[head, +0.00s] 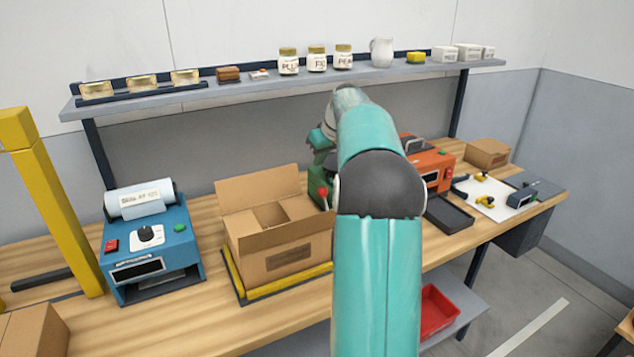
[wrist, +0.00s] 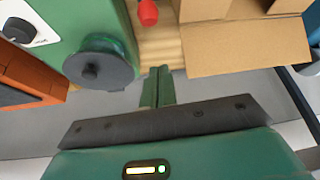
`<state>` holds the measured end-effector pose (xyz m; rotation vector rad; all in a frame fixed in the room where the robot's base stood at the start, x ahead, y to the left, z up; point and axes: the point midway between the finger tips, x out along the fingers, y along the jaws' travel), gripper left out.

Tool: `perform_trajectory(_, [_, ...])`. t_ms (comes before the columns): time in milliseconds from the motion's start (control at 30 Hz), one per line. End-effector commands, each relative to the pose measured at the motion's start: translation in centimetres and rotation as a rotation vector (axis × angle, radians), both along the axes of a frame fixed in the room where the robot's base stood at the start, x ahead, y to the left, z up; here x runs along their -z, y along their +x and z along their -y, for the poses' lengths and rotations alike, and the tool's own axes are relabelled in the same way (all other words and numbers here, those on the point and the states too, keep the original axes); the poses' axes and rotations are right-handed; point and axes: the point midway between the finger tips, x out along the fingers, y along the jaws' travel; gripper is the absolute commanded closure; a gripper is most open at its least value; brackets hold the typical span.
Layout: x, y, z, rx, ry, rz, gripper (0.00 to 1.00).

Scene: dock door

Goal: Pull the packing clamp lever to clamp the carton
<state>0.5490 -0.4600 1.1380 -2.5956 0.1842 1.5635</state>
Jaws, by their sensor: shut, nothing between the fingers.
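The carton (head: 278,250) stands with open flaps on a yellow-edged base (head: 285,287) on the bench; one side of it shows at the upper right of the wrist view (wrist: 240,55). A red knob (head: 323,192), which looks like the clamp lever's handle, stands right of the carton beside a green machine (head: 316,188), partly hidden by my arm. In the wrist view the red knob (wrist: 148,12) is at the top, beside the green machine body (wrist: 75,25) with a dark round disc. My gripper (wrist: 158,88) is shut and empty, apart from the knob.
A blue machine (head: 151,248) stands left of the carton. An orange machine (head: 432,165) and a dark tray (head: 449,213) are to the right. A shelf (head: 250,85) with jars and boxes runs above the bench's back. My arm hides part of the bench.

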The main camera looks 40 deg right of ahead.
Motion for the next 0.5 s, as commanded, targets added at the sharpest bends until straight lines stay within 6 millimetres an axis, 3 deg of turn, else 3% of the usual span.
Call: perform_trajectory(500, [1.04,0.47,0.45,0.000,0.002,0.001,1.00])
